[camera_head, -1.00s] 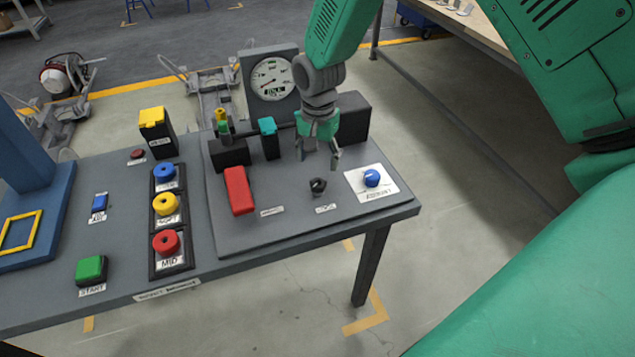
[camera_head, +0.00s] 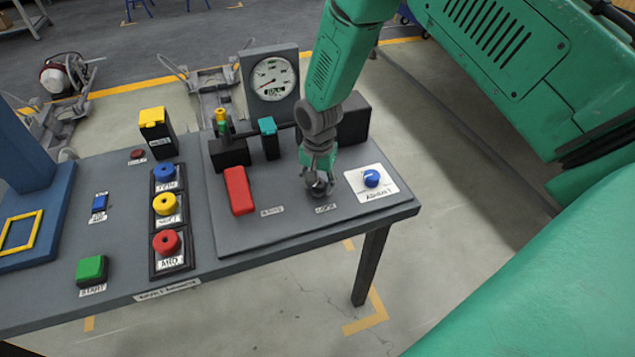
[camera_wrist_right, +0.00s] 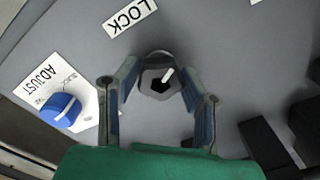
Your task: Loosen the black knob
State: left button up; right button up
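The black knob (camera_wrist_right: 160,83) has a white pointer mark and sits on the grey panel beside a label reading LOCK (camera_wrist_right: 130,17). In the head view the knob is mostly hidden by my right gripper (camera_head: 317,188), which has come down over it. In the right wrist view the fingers of my right gripper (camera_wrist_right: 158,95) are apart, one on each side of the knob, with a gap showing between them and it. My left gripper is in neither view.
A blue knob (camera_head: 371,178) on a white ADJUST plate is close to the right of the gripper. A red lever (camera_head: 239,191) lies to the left. A gauge (camera_head: 273,79) and black blocks (camera_head: 354,118) stand behind. Colored buttons fill the panel's left part.

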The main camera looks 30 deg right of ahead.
jog(key=shift+n, duration=0.3)
jog(key=n+p, duration=0.1)
jog(key=n, duration=0.4)
jog(key=shift+w+n, duration=0.1)
jog(key=shift+n, duration=0.2)
jog(key=n, duration=0.6)
jog(key=shift+n, duration=0.4)
dwell(0.3)
jog(key=o, duration=1.2)
jog(key=shift+c, duration=0.2)
jog(key=shift+r, duration=0.35)
notch_tip(320, 180, up, 11)
